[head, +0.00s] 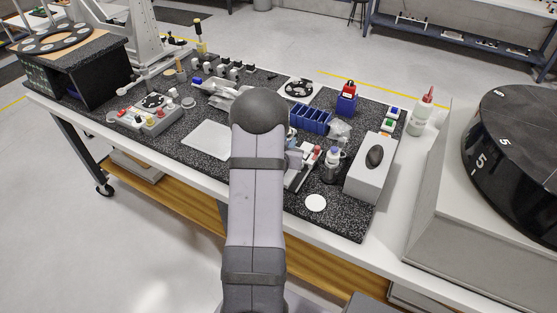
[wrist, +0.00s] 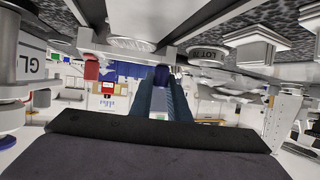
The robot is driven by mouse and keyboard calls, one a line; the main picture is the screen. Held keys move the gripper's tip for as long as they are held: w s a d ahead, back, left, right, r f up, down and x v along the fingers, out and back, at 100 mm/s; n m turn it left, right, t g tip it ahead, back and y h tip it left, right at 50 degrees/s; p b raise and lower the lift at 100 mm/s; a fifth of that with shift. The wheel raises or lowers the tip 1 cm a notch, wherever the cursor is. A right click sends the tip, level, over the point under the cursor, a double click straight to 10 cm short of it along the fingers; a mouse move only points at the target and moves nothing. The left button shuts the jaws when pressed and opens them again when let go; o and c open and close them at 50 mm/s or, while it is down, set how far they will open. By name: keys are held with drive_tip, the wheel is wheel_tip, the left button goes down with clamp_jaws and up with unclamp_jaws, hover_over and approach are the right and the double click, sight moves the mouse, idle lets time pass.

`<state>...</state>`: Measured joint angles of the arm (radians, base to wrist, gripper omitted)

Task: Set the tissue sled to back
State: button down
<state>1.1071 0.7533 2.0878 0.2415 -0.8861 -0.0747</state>
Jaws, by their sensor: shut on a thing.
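In the wrist view my gripper (wrist: 167,104) has its two dark blue fingers close together. They are shut on a small dark purple-blue piece (wrist: 162,76) at a long grey rail, which looks like the handle of the tissue sled. The rest of the sled is hard to make out, and I cannot tell its position along its travel. In the head view my own arm covers the gripper and most of this spot; a narrow grey fixture with a red knob (head: 315,154) shows just right of the arm.
Blue bins (head: 310,119) lie behind. A white round disc (head: 316,203) lies in front. A bare pale plate (head: 208,139) is left of the arm.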

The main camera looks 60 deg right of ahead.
drive_tip(key=d+b, duration=0.1)
drive_tip(key=d, duration=0.3)
drive_tip(key=shift+r, duration=0.15)
drive_tip(key=c, duration=1.7)
unclamp_jaws()
drive_tip(key=shift+c, duration=0.2)
drive_tip(key=shift+o, duration=0.4)
drive_tip(key=shift+d, duration=0.1)
drive_tip(key=shift+a, duration=0.2)
drive_tip(key=shift+b+v, duration=1.3)
drive_tip(key=shift+v, duration=2.2)
